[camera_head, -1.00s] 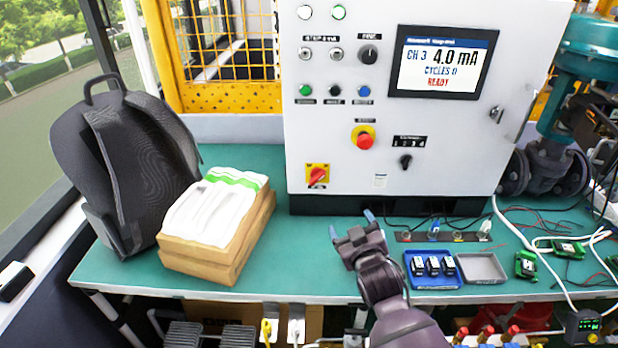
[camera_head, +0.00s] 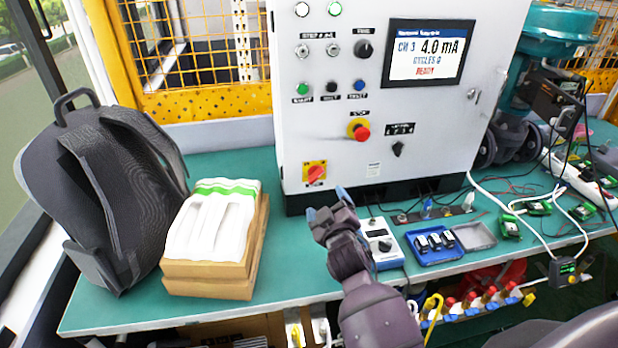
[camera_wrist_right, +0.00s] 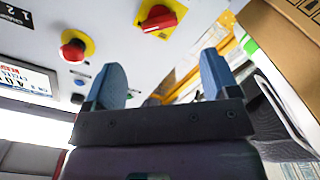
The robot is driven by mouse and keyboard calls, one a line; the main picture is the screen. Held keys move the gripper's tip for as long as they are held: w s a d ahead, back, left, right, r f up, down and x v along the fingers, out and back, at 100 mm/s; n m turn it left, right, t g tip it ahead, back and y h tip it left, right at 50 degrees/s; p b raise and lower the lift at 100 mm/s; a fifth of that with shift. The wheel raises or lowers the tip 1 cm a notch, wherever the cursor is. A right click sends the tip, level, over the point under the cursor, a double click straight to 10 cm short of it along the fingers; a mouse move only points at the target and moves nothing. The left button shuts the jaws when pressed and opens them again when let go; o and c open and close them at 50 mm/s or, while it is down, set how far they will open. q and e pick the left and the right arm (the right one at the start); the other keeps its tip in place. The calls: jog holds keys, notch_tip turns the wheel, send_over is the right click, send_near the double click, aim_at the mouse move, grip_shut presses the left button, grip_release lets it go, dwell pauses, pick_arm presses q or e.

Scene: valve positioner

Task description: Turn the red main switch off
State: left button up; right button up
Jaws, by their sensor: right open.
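The red main switch (camera_head: 314,173) is a red rotary handle on a yellow square plate at the lower left of the white cabinet's front. Its handle is slanted in the head view. It also shows in the right wrist view (camera_wrist_right: 160,19), ahead of the fingers and between them in the picture. My right gripper (camera_head: 326,203) is open and empty, below and slightly right of the switch and apart from it. Its two blue fingertips also show in the right wrist view (camera_wrist_right: 163,80). My left gripper is not in view.
A red emergency button (camera_head: 361,132) on yellow sits right of the switch, with a black selector (camera_head: 398,149) beyond. Cardboard boxes (camera_head: 210,280) and a backpack (camera_head: 105,190) stand left. A grey meter (camera_head: 384,247) and blue tray (camera_head: 436,257) lie right of my gripper.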

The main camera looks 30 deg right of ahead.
aim_at(317, 178)
jog(key=shift+n, duration=0.4)
jog(key=x, duration=1)
jog(key=shift+w+r, duration=0.15)
jog(key=shift+w, duration=0.25)
jog(key=c, duration=0.9)
